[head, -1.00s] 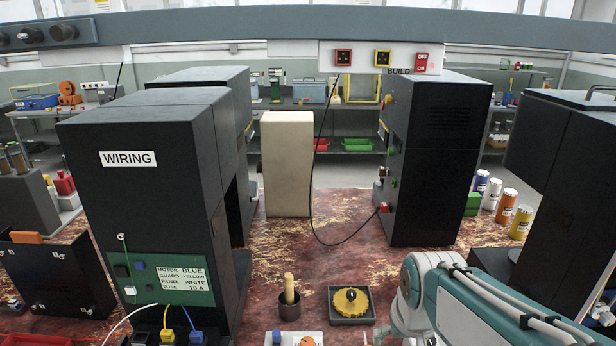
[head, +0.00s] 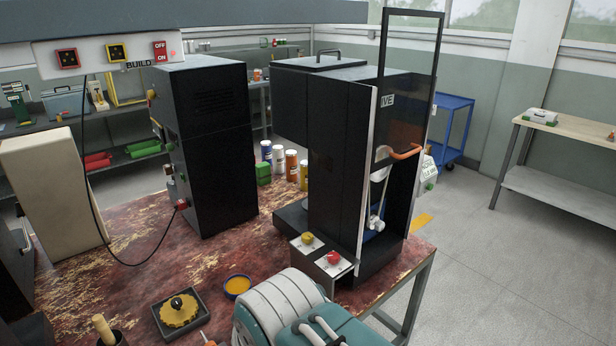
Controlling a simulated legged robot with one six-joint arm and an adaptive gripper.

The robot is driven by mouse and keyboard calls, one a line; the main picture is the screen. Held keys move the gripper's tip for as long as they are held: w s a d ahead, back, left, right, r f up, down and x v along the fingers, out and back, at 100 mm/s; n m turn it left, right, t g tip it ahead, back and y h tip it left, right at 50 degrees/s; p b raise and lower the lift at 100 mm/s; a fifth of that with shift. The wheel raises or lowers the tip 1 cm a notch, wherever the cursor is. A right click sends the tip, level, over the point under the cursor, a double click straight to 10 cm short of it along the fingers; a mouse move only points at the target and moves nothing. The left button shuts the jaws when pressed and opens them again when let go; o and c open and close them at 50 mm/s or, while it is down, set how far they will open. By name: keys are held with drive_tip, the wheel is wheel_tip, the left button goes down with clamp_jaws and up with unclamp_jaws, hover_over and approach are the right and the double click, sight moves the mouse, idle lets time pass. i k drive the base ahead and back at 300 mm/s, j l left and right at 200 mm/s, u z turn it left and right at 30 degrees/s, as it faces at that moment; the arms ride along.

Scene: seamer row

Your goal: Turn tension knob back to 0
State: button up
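No part in view is labelled as the tension knob, and I cannot tell which one it is. A yellow scalloped dial with a black knob on top (head: 178,311) sits in a dark square tray on the worn red bench, at the lower left. A yellow button (head: 307,238) and a red button (head: 333,258) stand on a small box at the front of the black machine (head: 335,150). A pale lever-like part (head: 378,200) shows in that machine's open side.
A tall framed clear guard with an orange handle (head: 404,152) stands at the machine's right side. A second black machine (head: 210,145), a cream block (head: 55,190) and several cans (head: 291,165) stand on the bench (head: 140,222). Open floor lies to the right.

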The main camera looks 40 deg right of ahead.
sight(333, 257)
drive_tip(key=k+l+z, duration=0.1)
drive_tip(key=z, duration=0.4)
drive_tip(key=k+l+z, duration=0.1)
drive_tip(key=l+z, duration=0.2)
drive_tip(key=z, duration=0.2)
